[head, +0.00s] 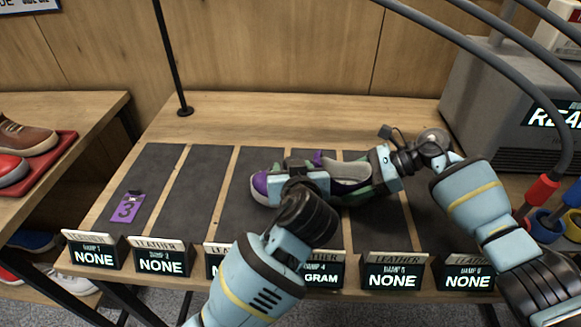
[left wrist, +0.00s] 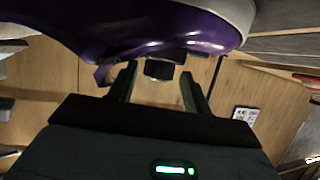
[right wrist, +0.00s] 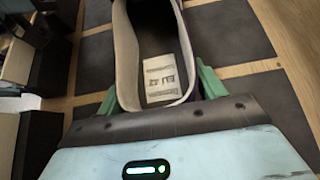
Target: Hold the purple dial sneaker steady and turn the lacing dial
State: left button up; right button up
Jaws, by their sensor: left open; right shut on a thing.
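The purple dial sneaker (head: 262,184) lies on the dark mats near the middle of the bench, toe to the left. My right gripper (head: 372,178) is shut on its heel end; in the right wrist view the green fingers (right wrist: 157,88) sit on either side of the heel collar (right wrist: 120,45). My left gripper (head: 302,176) is open over the sneaker's midfoot and hides part of it. In the left wrist view the small dark lacing dial (left wrist: 160,68) sits between the left fingertips (left wrist: 157,78), with visible gaps on both sides. The purple upper (left wrist: 150,35) fills the top.
A purple tag marked 3 (head: 127,208) lies on the leftmost mat with a small dark item. Signs, including one reading NONE (head: 393,277), line the front edge. A grey machine (head: 500,90) stands at back right. Red trays of shoes (head: 50,160) are left.

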pick_arm(q)
jog(key=shift+d+h, duration=0.1)
jog(key=shift+h, duration=0.3)
pick_arm(e)
jog(key=shift+s+a+f, duration=0.15)
jog(key=shift+s+f, duration=0.05)
jog(key=shift+f, duration=0.1)
pick_arm(q)
jog(key=shift+w+f+m+h, duration=0.1)
jog(key=shift+m+h, duration=0.8)
jog(key=shift+m, duration=0.2)
jog(key=m+h, duration=0.1)
jog(key=h, duration=0.1)
jog(key=a+m+h, duration=0.1)
jog(key=m+h, duration=0.1)
jog(key=shift+m+g, duration=0.3)
jog(key=m+g+h, duration=0.1)
jog(key=m+h, duration=0.1)
jog(key=a+m+g+h, duration=0.1)
jog(key=h, duration=0.1)
jog(key=shift+w+m, duration=0.2)
jog(key=shift+m, duration=0.2)
pick_arm(e)
jog(key=shift+w, duration=0.1)
pick_arm(q)
jog(key=shift+m+g+h, duration=0.7)
jog(key=shift+m, duration=0.2)
jog(key=shift+w+a+h, duration=0.1)
jog(key=shift+w+h, duration=0.05)
jog(key=shift+h, duration=0.15)
